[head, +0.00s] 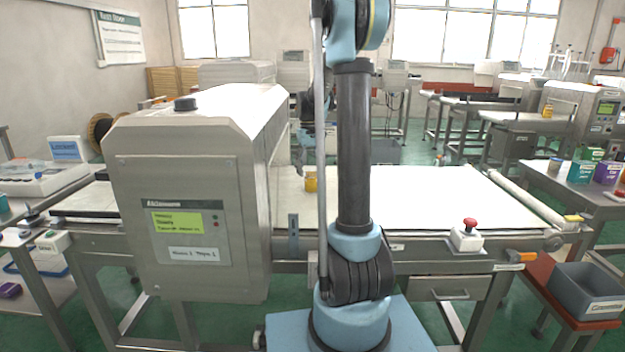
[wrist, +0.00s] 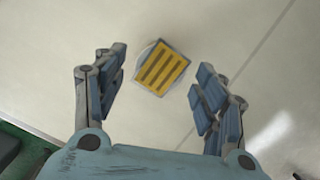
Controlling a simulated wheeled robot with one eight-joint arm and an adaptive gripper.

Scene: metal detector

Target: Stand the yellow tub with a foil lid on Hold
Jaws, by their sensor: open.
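A yellow object (head: 311,182), apparently the tub, stands on the pale conveyor belt just right of the metal detector, partly hidden by my arm. In the wrist view a yellow square with dark stripes (wrist: 161,68) shows over a pale round edge, seen from above; I cannot tell foil from label. My gripper (wrist: 160,82) is open, with its fingers to the left and right of this object and apart from it. I cannot make out a place marked Hold.
The grey metal detector housing (head: 185,200) stands left of the tub. A red stop button (head: 469,226) sits on the belt's front rail. A grey bin (head: 585,290) is at the lower right. Coloured tubs (head: 607,172) stand on the right table. The belt's right part is clear.

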